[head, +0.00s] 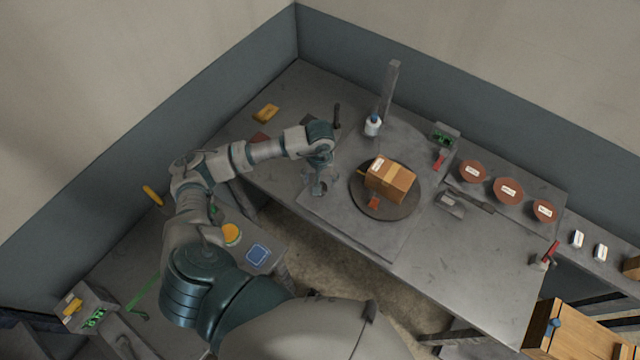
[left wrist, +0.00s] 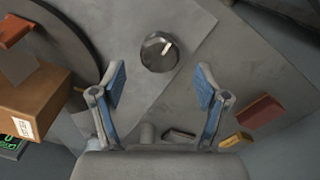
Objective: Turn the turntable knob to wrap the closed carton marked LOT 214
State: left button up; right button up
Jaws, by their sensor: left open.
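The brown carton (head: 390,179) sits closed on the dark round turntable (head: 412,206). It has a pale label too small to read. A dark round knob (left wrist: 158,52) with a white pointer line shows on the grey plate in the left wrist view. My left gripper (head: 318,187) is left of the turntable. In the left wrist view my left gripper (left wrist: 160,86) is open and empty, its blue-padded fingers apart with the knob beyond them. My right gripper is not seen.
An orange-red piece (head: 373,202) is on the turntable in front of the carton. A grey post (head: 390,90) and a white-blue bottle (head: 373,127) stand behind. Several red-brown discs (head: 508,190) lie at right. A yellow block (head: 265,113) lies at the back left.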

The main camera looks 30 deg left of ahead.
pick_arm(q)
notch_tip(320, 180, down, 3)
jog(key=shift+s+r, duration=0.1)
jog(key=shift+r, duration=0.1)
jog(key=shift+f, duration=0.65)
jog(key=c, duration=1.2)
jog(key=shift+o, duration=0.2)
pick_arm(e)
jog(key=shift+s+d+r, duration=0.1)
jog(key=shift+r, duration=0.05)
